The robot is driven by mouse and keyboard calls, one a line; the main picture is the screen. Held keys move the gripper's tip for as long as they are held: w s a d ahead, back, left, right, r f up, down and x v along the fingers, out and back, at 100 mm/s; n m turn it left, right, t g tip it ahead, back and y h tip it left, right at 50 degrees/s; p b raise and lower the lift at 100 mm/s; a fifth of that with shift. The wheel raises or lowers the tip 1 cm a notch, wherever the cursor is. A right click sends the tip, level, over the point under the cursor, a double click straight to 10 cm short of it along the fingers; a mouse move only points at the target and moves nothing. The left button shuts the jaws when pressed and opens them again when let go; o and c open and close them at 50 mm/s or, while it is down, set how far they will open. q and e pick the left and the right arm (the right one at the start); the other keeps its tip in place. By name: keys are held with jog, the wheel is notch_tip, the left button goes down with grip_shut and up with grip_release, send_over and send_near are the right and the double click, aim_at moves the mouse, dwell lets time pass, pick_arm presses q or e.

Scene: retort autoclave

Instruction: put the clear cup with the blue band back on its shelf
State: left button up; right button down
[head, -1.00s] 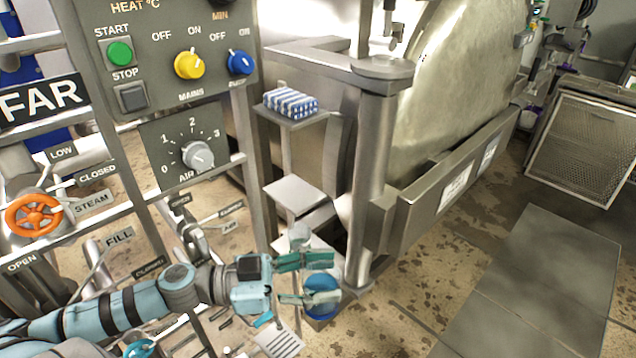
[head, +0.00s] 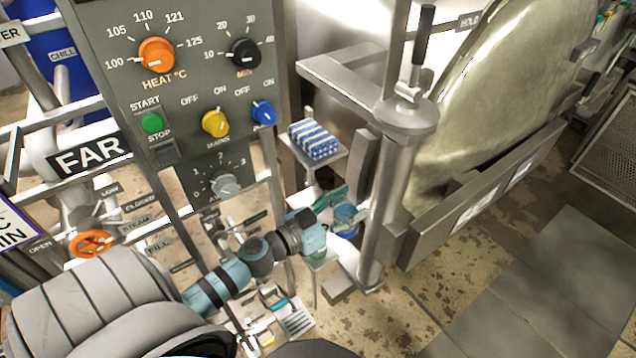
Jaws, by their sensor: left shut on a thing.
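My left gripper (head: 341,206) is shut on the clear cup with the blue band (head: 346,213) in the head view. The fingers cover part of the cup, and blue shows between and below them. The cup is in front of the narrow shelf stand, below the top shelf (head: 327,160) and close to the thick steel post. I cannot tell whether it touches a lower shelf (head: 322,262). A blue-and-white striped pack (head: 315,139) lies on the top shelf. My right gripper is not in view.
The steel post (head: 385,190) stands just right of the cup. The control panel (head: 185,75) with its knobs and a pipe frame with an orange handwheel (head: 91,243) are at left. The large round autoclave door (head: 500,90) is at right. The floor at lower right is clear.

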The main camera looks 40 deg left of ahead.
pick_arm(q)
jog(key=w+a+f+b, duration=0.1)
jog(key=a+b, duration=0.1)
jog(key=a, duration=0.1)
jog(key=w+a+f+b, duration=0.1)
jog(key=a+b, duration=0.1)
jog(key=a, duration=0.2)
jog(key=w+a+f+b, duration=0.1)
jog(key=a+f+b, duration=0.1)
jog(key=a, duration=0.2)
jog(key=shift+s+a, duration=0.1)
jog(key=o, duration=1.4)
jog(key=shift+o, duration=0.2)
